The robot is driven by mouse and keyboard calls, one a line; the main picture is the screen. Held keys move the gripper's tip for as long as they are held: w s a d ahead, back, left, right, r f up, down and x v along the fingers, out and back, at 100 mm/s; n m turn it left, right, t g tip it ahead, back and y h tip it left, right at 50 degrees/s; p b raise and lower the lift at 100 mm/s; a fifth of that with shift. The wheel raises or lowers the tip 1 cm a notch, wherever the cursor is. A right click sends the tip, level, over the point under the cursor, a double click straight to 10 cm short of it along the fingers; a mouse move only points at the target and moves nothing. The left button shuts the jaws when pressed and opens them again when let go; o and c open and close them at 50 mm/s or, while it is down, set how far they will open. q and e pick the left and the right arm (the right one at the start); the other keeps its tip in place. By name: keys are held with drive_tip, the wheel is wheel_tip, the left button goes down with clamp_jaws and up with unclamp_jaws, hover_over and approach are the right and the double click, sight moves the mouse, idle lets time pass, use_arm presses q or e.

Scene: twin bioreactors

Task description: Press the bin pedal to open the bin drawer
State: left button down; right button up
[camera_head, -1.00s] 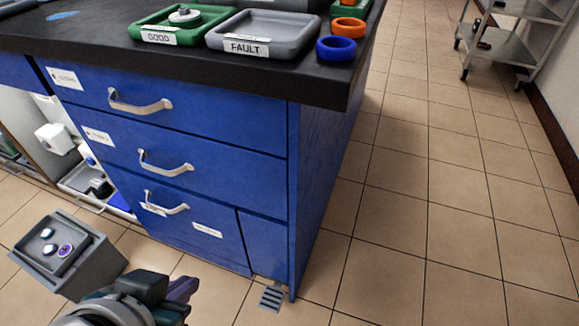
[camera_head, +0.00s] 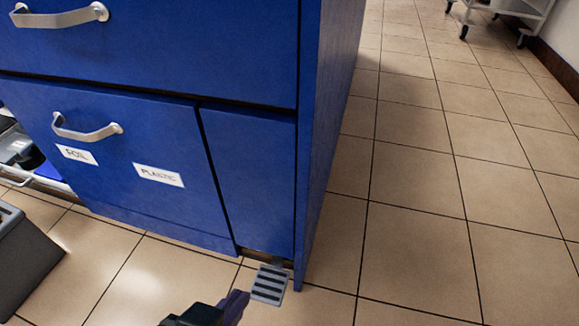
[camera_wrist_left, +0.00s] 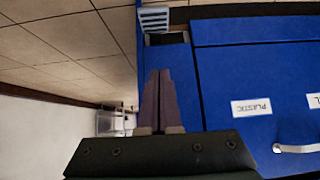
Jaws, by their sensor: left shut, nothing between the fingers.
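The bin pedal (camera_head: 269,284) is a small grey ribbed plate at floor level, sticking out below the blue cabinet's right front corner. It also shows at the top of the left wrist view (camera_wrist_left: 154,19). The bin drawer (camera_head: 125,165) is the low blue front with a silver handle and labels reading FOIL and PLASTIC; it is closed. My left gripper (camera_head: 240,298) is shut and empty, its purple fingertips just left of the pedal in the head view. In the left wrist view the shut fingers (camera_wrist_left: 156,75) point towards the pedal. My right gripper is not in view.
A narrow blue panel (camera_head: 255,180) sits right of the bin drawer, above the pedal. A grey container (camera_head: 22,258) stands on the floor at the left. The tiled floor at the right is clear up to a wheeled cart (camera_head: 515,12).

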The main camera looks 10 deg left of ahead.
use_arm(q)
drive_tip(key=f, duration=0.2)
drive_tip(key=f+b, duration=0.1)
drive_tip(key=shift+w+d, duration=0.2)
drive_tip(key=shift+d, duration=0.05)
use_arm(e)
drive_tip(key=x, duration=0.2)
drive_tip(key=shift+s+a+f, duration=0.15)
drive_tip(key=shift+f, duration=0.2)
use_arm(q)
drive_tip(key=shift+r, duration=0.1)
drive_tip(key=b, duration=0.9)
hover_over(271, 280)
drive_tip(key=s, duration=0.3)
wheel_tip(271, 280, down, 8)
drive_tip(key=shift+a+r, duration=0.1)
wheel_tip(271, 280, down, 2)
drive_tip(key=shift+w+f+b, duration=0.1)
drive_tip(key=shift+w+b, duration=0.05)
drive_tip(key=shift+b, duration=0.8)
drive_tip(key=shift+s+f+b, duration=0.2)
drive_tip(key=shift+f+b, duration=0.35)
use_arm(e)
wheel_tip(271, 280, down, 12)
